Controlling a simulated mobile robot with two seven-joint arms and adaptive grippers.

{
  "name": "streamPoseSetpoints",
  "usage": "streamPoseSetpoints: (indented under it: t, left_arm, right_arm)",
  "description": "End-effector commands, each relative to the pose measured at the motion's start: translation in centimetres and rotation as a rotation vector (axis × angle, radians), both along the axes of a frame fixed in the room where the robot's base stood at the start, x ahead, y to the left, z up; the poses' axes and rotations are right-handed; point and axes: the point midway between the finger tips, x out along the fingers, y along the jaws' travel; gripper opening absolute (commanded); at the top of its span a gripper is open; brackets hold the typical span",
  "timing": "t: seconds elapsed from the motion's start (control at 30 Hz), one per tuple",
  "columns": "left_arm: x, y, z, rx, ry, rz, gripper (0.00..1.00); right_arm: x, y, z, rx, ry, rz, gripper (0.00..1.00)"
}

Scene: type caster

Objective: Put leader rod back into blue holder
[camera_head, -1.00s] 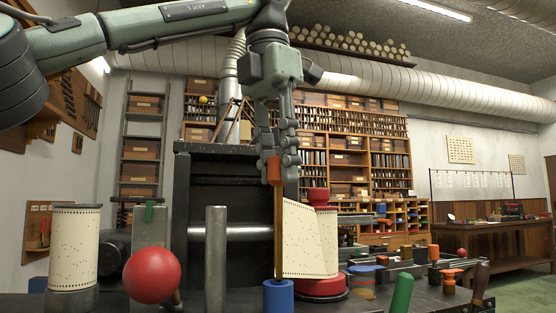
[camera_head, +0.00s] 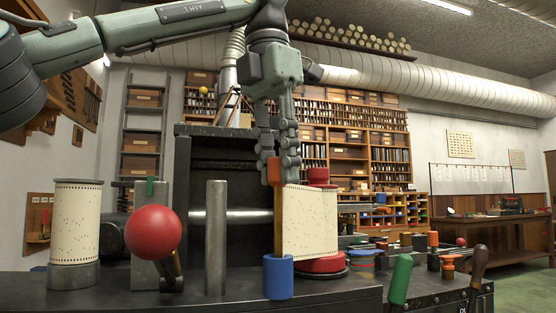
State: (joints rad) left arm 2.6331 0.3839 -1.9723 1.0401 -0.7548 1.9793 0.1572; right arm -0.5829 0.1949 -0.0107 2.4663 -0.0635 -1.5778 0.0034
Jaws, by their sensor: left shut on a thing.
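The leader rod (camera_head: 278,222) is a thin upright brown rod with an orange top. A punched cream paper sheet runs from it to a red-ended spool (camera_head: 319,178) on its right. My left gripper (camera_head: 277,172) points down from above and is shut on the rod's orange top. The blue holder (camera_head: 278,279) is a short cylinder standing on the dark bench directly below. The rod's lower end meets the holder's top rim. Its tip is hidden, apparently inside the holder. My right gripper is not in view.
A red ball (camera_head: 153,232) and a grey post (camera_head: 215,238) stand left of the holder. A paper roll (camera_head: 76,222) stands farther left. A green handle (camera_head: 400,279) and several small parts crowd the right. A dark machine frame (camera_head: 183,190) stands behind.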

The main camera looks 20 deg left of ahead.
Motion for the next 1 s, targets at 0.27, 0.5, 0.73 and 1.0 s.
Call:
streamPoseSetpoints:
  t: [0.27,0.5,0.73,1.0]
  left_arm:
    - [-0.02,-0.02,-1.11,0.0,0.0,0.0,0.0]
    - [-0.03,-0.03,-1.21,0.0,-0.001,-0.001,0.0]
    - [-0.02,-0.01,-1.2,0.0,-0.001,0.0,0.4]
    - [-0.02,-0.01,-1.21,0.0,0.0,0.0,0.48]
  right_arm:
    - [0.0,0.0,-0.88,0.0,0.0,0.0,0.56]
    - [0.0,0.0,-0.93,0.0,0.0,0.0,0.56]
    - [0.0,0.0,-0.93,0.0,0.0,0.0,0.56]
    - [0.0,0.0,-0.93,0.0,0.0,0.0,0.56]
